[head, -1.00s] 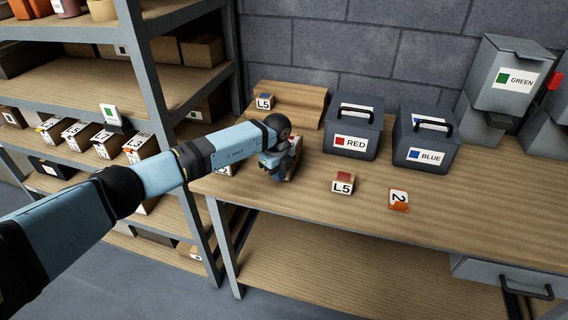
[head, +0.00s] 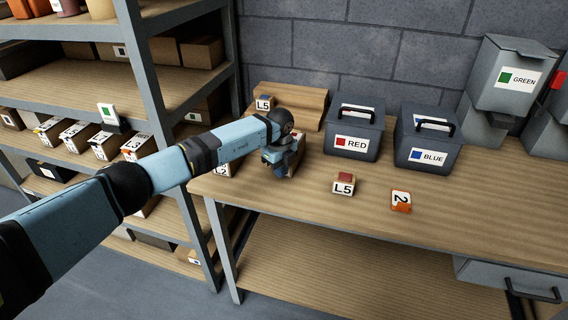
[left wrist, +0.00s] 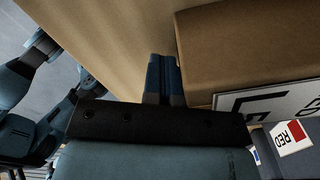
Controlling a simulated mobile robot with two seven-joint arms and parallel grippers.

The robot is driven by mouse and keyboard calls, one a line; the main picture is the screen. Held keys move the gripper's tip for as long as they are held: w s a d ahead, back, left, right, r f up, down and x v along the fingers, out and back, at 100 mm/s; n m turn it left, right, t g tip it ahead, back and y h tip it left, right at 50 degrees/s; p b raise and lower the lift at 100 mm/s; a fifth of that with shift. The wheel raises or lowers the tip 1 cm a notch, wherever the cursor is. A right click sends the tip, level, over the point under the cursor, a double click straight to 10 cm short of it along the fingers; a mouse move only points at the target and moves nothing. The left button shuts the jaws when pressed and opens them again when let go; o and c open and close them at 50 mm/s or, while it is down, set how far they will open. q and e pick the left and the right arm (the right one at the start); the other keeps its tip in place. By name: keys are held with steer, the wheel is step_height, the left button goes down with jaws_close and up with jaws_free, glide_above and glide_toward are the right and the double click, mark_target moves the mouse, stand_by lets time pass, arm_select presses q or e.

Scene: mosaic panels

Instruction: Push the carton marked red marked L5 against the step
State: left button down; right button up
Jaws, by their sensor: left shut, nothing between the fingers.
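The wooden step (head: 298,97) lies at the back of the bench against the wall. My left gripper (head: 277,163) is shut and empty, low over the bench in front of the step. Its fingers (left wrist: 163,78) are beside a brown carton (left wrist: 245,45), whose white label is cut off by the frame. In the head view that carton is mostly behind the gripper. My right gripper is not in view.
The RED bin (head: 354,130) and BLUE bin (head: 428,138) stand right of the step. An orange-marked carton (head: 401,201) lies at the right.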

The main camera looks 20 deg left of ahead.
arm_select(q)
steer(key=shift+w+d+f+b, duration=0.1)
steer(key=shift+w+f+b, duration=0.1)
steer(key=shift+w+b, duration=2)
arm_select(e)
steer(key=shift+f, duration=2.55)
arm_select(q)
steer(key=shift+s+b, duration=0.2)
steer(key=shift+b, duration=0.1)
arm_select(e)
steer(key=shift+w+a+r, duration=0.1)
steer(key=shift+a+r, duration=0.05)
arm_select(q)
steer(key=shift+r, duration=0.1)
steer(key=shift+w+b, duration=1.5)
steer(key=shift+b, duration=0.6)
steer(key=shift+w+b, duration=0.45)
steer(key=shift+b, duration=0.3)
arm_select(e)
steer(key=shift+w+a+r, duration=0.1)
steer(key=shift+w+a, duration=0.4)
arm_select(q)
steer(key=shift+r, duration=0.1)
